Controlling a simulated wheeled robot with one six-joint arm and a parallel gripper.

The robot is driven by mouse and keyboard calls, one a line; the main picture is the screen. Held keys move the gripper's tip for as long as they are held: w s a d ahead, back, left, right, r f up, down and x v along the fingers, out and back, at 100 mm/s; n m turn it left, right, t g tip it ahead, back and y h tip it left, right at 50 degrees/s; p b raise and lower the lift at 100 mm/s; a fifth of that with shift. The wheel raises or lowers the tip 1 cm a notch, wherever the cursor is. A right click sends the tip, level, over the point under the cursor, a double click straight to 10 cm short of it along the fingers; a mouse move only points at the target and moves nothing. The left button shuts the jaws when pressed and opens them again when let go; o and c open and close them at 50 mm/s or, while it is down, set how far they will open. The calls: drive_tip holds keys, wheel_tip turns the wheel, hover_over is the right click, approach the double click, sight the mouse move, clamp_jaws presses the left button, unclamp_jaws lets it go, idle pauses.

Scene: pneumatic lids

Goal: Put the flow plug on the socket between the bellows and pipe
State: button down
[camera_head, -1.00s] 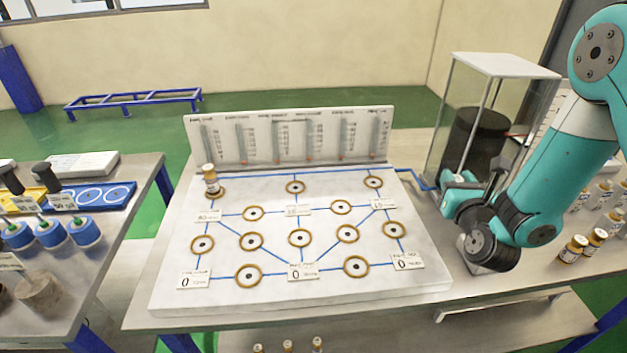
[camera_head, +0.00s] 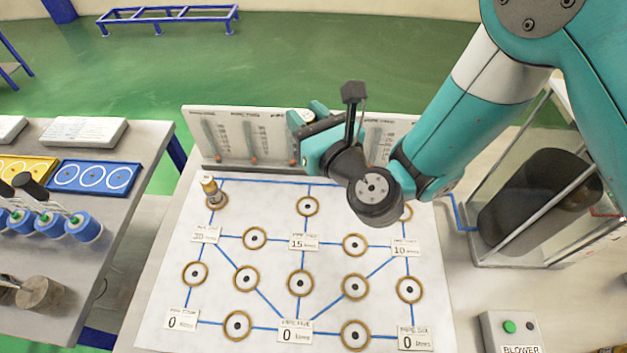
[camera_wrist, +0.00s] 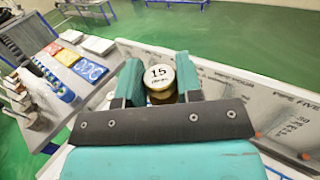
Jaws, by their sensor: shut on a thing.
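My gripper (camera_head: 308,122) is shut on a flow plug with a round white cap reading 15 (camera_wrist: 159,76), seen between the fingers in the wrist view. In the head view the gripper is above the back of the white board (camera_head: 270,210), in front of the gauge panel. The black bellows (camera_head: 540,200) stands in a clear case at the right. A blue line runs from the case to the board's right side. A ringed socket (camera_head: 406,213) there is partly hidden by my arm.
Another plug (camera_head: 209,187) stands in the back left socket. Several empty ringed sockets, blue lines and number cards cover the board. The upright gauge panel (camera_head: 232,140) edges its back. A blower box (camera_head: 510,330) is at lower right; a cluttered table (camera_head: 90,255) is at left.

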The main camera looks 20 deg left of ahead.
drive_tip(key=shift+s+a+f+b, duration=0.1)
drive_tip(key=shift+a+f+b, duration=0.05)
drive_tip(key=shift+f+b, duration=8.25)
wheel_tip(320, 180, down, 3)
drive_tip(key=p, duration=0.3)
drive_tip(key=shift+f, duration=0.15)
drive_tip(key=c, duration=0.8)
unclamp_jaws()
